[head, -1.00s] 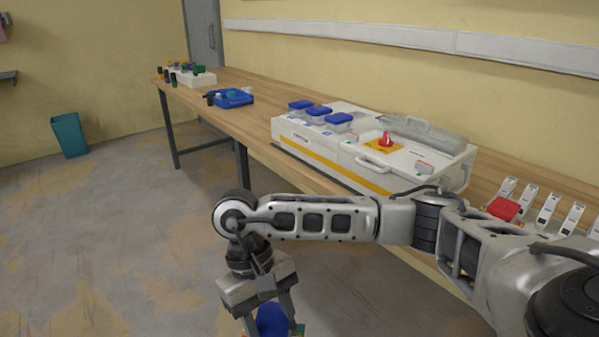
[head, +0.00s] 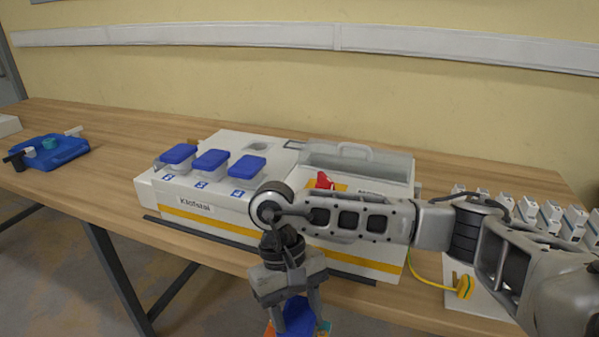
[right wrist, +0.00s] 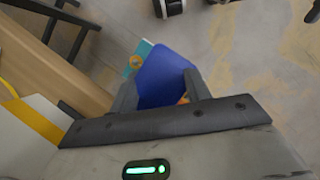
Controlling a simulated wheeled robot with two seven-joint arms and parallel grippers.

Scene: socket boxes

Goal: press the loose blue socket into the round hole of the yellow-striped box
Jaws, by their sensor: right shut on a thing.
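The yellow-striped box (head: 215,228) is white, with a yellow band along its front, and stands on the wooden table. A small dark round spot that may be its hole shows on top (head: 293,145). My right gripper (head: 297,322) is shut on the loose blue socket (head: 298,311), low in front of the box and below its top. In the right wrist view the blue socket (right wrist: 163,75) sits between the two fingers, with teal and orange parts beside it. The fingertips are partly cut off in the head view. My left gripper is not in view.
Several blue-lidded sockets (head: 211,162) stand on the box's left top. A red knob (head: 323,181) and a grey-handled cover (head: 350,160) are to the right, partly behind my arm. A blue tray (head: 60,152) is far left. White switches (head: 527,208) stand at right.

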